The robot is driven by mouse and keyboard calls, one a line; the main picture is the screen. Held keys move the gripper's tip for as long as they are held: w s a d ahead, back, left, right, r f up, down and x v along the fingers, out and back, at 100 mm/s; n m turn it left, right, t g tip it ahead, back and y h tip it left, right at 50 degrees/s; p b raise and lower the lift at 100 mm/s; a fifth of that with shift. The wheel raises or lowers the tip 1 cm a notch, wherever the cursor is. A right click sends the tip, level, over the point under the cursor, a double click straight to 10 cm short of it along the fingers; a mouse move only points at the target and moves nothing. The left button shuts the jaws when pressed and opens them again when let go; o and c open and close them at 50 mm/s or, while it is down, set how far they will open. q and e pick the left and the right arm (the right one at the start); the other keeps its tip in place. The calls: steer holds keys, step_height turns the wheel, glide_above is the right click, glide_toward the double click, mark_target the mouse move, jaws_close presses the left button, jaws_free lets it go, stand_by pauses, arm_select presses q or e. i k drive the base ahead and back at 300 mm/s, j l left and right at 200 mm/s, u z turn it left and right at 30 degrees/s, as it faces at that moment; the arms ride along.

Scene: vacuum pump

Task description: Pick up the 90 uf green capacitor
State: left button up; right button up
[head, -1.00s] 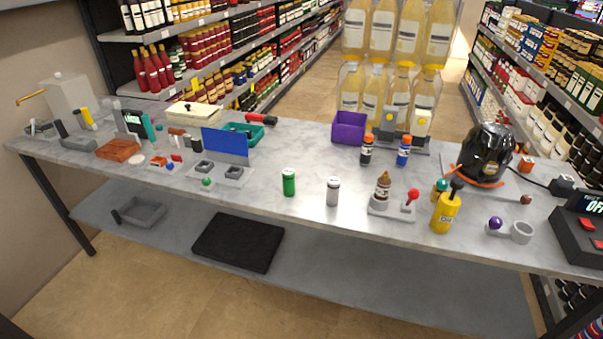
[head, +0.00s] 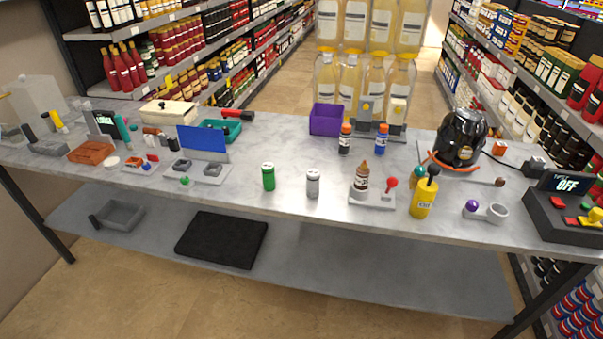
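A green cylindrical capacitor (head: 268,176) with a pale top stands upright near the front edge of the grey marble table (head: 120,198), left of the middle. Its label is too small to read. A similar grey cylinder (head: 313,183) stands upright a little to its right, apart from it. Neither of my grippers shows in the head view.
Left of the green capacitor are a blue panel (head: 203,143) and a teal tray (head: 222,131). A purple box (head: 326,119) stands behind. Bottles, including a yellow one (head: 424,197), and a black pump (head: 460,138) stand to the right. Bare tabletop surrounds the capacitor.

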mark_target(268, 168)
steer(key=i+j, duration=0.15)
steer(key=j, duration=0.2)
steer(key=i+j, duration=0.15)
steer(key=j, duration=0.2)
steer(key=i+j, duration=0.2)
steer(key=j, duration=0.15)
steer(key=i+j+z, duration=0.1)
steer(key=j, duration=0.25)
